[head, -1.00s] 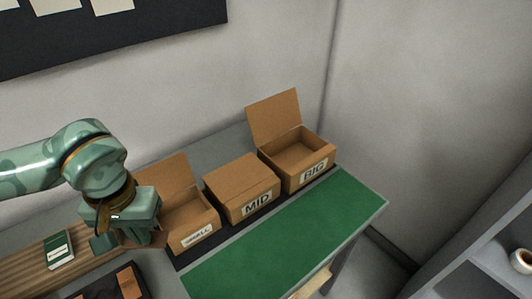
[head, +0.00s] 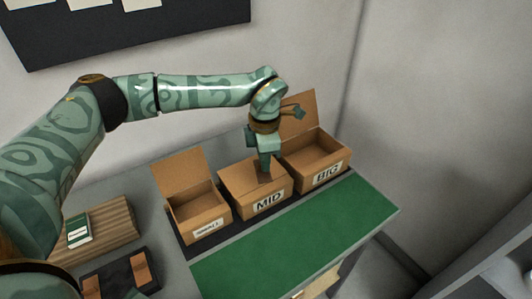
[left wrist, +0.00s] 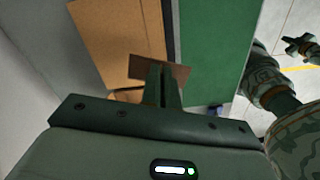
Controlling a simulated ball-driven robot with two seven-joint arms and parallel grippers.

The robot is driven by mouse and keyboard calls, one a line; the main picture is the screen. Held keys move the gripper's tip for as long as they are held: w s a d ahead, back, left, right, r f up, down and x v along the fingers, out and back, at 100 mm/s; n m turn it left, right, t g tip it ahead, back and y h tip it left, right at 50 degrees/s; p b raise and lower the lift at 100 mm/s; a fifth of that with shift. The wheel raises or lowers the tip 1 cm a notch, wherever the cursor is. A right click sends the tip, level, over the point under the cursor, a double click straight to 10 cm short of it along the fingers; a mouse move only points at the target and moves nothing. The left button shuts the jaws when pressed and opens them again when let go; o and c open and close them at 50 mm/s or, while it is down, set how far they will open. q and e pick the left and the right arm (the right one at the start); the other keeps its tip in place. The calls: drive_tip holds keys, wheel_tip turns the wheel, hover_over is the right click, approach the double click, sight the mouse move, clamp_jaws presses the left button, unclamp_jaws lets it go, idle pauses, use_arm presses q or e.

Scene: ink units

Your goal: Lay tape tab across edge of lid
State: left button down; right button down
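The MID box (head: 240,182) stands between two open boxes, with its lid closed flat. My left gripper (head: 265,165) points down over that lid. It is shut on a small dark brown tape tab (head: 263,177), low over the lid near its front part; I cannot tell whether the tab touches it. In the left wrist view, the tab (left wrist: 143,68) is a flat brown piece at the fingertips (left wrist: 162,84), with tan cardboard (left wrist: 115,35) beneath and beyond. A dark arm part, apparently my right arm, shows at the right of that view; its finger state is unclear.
The open SMALL box (head: 200,205) is left of MID and the open BIG box (head: 318,160) right, flaps raised behind. A green mat (head: 290,240) lies clear in front. A dark tray (head: 110,275) with brown pieces and a green-white packet (head: 79,230) are at left.

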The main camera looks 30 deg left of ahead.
sight(255, 184)
use_arm(q)
drive_tip(key=w+n, duration=0.1)
drive_tip(key=n, duration=0.2)
drive_tip(key=shift+w+a+f, duration=0.1)
drive_tip(key=shift+w+a, duration=0.25)
drive_tip(key=shift+w+a+f+n, duration=0.15)
drive_tip(key=shift+f+n, duration=0.05)
drive_tip(key=shift+n, duration=0.4)
wheel_tip(255, 184, down, 4)
drive_tip(key=b, duration=0.4)
drive_tip(key=shift+f, duration=1.45)
drive_tip(key=shift+f, duration=0.4)
drive_tip(key=c, duration=1.6)
unclamp_jaws()
